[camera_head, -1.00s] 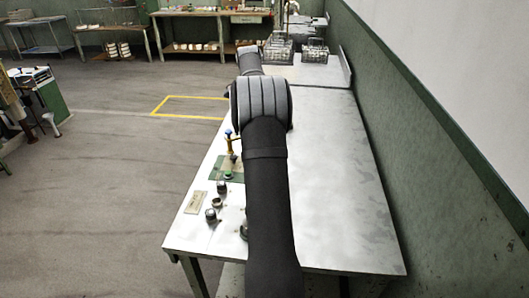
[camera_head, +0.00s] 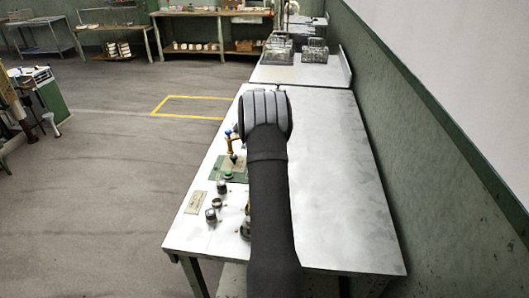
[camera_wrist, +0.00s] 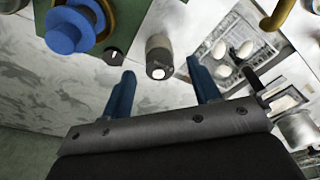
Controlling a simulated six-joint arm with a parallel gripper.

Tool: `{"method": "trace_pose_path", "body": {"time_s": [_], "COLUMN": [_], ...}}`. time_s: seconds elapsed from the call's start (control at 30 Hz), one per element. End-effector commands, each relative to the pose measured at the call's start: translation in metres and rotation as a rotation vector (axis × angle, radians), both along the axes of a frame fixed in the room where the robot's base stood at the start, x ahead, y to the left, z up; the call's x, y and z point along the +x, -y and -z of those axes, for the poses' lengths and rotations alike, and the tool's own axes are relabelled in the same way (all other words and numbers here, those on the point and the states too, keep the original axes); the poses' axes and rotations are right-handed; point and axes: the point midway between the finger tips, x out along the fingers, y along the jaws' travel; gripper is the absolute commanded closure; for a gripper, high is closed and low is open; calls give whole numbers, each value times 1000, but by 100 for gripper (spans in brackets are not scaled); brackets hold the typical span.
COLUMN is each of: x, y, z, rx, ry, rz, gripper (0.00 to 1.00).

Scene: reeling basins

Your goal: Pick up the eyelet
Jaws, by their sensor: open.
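My gripper (camera_wrist: 161,68) is open in the wrist view, its two blue fingers spread apart with nothing held between them. A short grey cylinder (camera_wrist: 158,50) with a pale round end stands just beyond the gap. A small black piece with a white mark (camera_wrist: 113,57) lies left of it. I cannot tell for sure which small part is the eyelet. In the head view, small dark round parts (camera_head: 211,215) and a small ring-like part (camera_head: 216,203) stand on the table's left side. My gripper is hidden there behind my arm.
A blue disc on a brass piece (camera_wrist: 67,30) stands on a green plate, close to my left finger. A tray with white oval pieces (camera_wrist: 238,25) lies right. In the head view, the grey table's right half (camera_head: 335,180) is clear; the green wall (camera_head: 440,190) bounds it.

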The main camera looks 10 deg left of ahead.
Motion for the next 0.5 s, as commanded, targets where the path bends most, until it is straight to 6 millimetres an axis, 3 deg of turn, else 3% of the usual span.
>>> {"method": "trace_pose_path", "body": {"time_s": [0.1,0.3,0.5], "x": [1,1,1], "y": [1,1,1], "z": [13,13,13], "rx": [0,0,1], "ry": [0,1,1], "rz": [0,0,0], "gripper": [44,44,81]}}
